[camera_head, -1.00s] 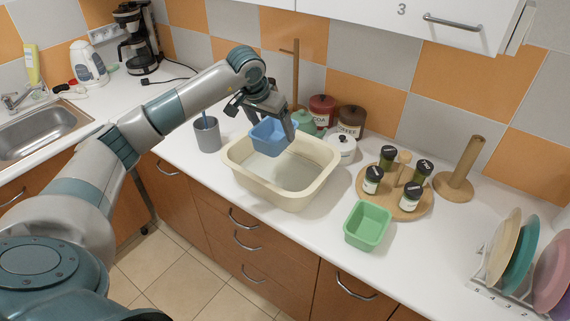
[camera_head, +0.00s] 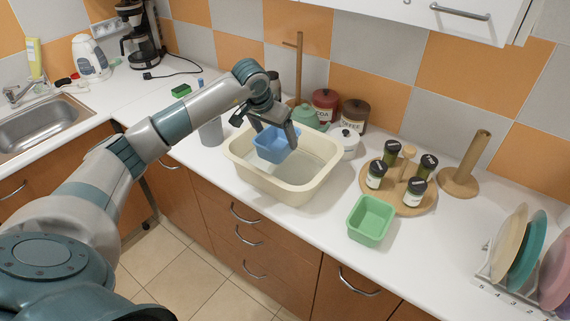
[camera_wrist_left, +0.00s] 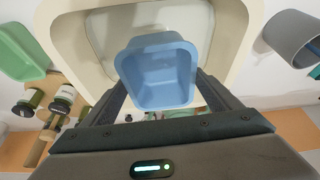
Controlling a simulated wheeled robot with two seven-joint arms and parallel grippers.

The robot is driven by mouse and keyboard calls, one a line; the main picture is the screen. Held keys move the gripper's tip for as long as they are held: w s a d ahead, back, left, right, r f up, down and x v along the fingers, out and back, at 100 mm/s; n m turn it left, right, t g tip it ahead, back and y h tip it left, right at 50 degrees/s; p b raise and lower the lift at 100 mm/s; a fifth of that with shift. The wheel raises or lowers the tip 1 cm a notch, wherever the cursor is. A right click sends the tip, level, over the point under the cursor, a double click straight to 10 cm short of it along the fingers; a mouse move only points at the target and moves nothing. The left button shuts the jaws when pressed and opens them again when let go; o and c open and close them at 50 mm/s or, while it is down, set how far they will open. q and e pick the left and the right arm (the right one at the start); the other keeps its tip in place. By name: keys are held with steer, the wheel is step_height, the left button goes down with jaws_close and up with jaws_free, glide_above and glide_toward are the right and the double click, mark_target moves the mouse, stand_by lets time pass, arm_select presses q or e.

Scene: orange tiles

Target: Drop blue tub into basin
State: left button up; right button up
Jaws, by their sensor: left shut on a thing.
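The blue tub (camera_head: 272,146) is held by my left gripper (camera_head: 276,132) over the cream basin (camera_head: 238,160) on the white counter. In the left wrist view the blue tub (camera_wrist_left: 157,72) sits between the fingers of my left gripper (camera_wrist_left: 157,96), with the basin (camera_wrist_left: 70,28) beyond it. The gripper is shut on the tub. The tub's lower part lies within the outline of the basin's opening; I cannot tell its exact height above the floor of the basin. My right gripper is not in view.
A green tub (camera_head: 370,220) stands right of the basin. A round wooden tray (camera_head: 413,207) holds several jars. A grey cup (camera_head: 211,132) stands close left of the basin. Canisters (camera_head: 326,103) and a white lidded pot (camera_head: 346,140) stand behind. A plate rack (camera_head: 497,278) is far right.

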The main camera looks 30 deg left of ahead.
arm_select(q)
steer(key=shift+f, duration=0.35)
steer(key=o, duration=1)
steer(key=shift+r, duration=0.1)
steer(key=shift+s+r+b, duration=0.3)
steer(key=shift+r+b, duration=0.2)
steer(key=shift+r, duration=0.15)
steer(key=shift+b+v, duration=2.45)
steer(key=shift+v, duration=5.4)
steer(key=shift+s+a+f, duration=0.1)
